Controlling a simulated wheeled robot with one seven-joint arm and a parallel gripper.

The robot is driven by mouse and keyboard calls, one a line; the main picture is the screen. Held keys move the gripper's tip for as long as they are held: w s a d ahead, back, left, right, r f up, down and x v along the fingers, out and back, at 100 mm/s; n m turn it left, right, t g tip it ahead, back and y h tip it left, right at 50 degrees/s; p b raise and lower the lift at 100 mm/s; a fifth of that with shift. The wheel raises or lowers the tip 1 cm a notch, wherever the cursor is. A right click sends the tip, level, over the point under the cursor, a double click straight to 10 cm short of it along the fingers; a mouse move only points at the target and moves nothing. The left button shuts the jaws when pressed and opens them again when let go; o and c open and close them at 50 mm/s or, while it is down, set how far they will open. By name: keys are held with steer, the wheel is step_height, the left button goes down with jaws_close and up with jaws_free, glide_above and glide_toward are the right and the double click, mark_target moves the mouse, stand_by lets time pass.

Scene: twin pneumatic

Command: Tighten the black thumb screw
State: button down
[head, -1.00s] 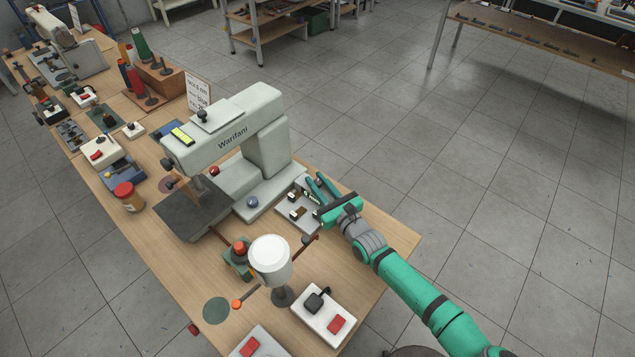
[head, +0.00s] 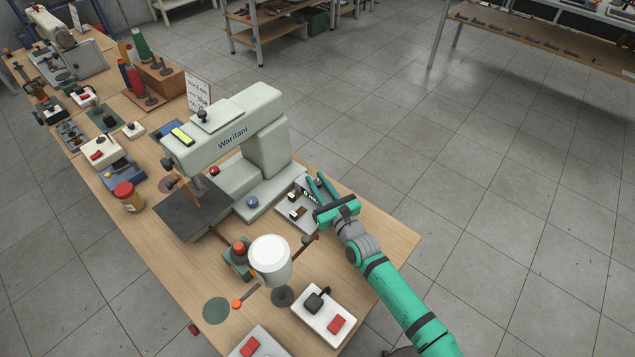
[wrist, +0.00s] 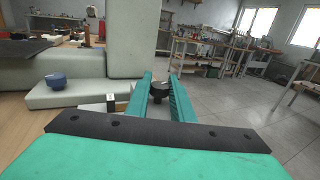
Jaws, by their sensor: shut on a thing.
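The black thumb screw (wrist: 159,88) shows in the wrist view as a dark round knob between my two teal fingertips. My gripper (wrist: 159,82) is shut on it, with a finger on each side. In the head view my gripper (head: 318,182) is at the right end of the pale grey-green machine marked "Warifani" (head: 235,137), above a small light plate (head: 285,211) with dark parts. The screw is too small and too covered by the fingers to make out clearly there.
A blue knob (head: 252,202) sits on the machine's base; it also shows in the wrist view (wrist: 56,81). A white cylinder (head: 270,258) on a dark foot and a white box with a red button (head: 336,325) stand nearer. Open floor lies right of the bench.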

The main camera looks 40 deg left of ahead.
steer(key=c, duration=1.5)
jaws_free()
steer(key=shift+c, duration=0.2)
steer(key=v, duration=1)
steer(key=shift+s+d, duration=0.2)
steer(key=shift+d, duration=0.1)
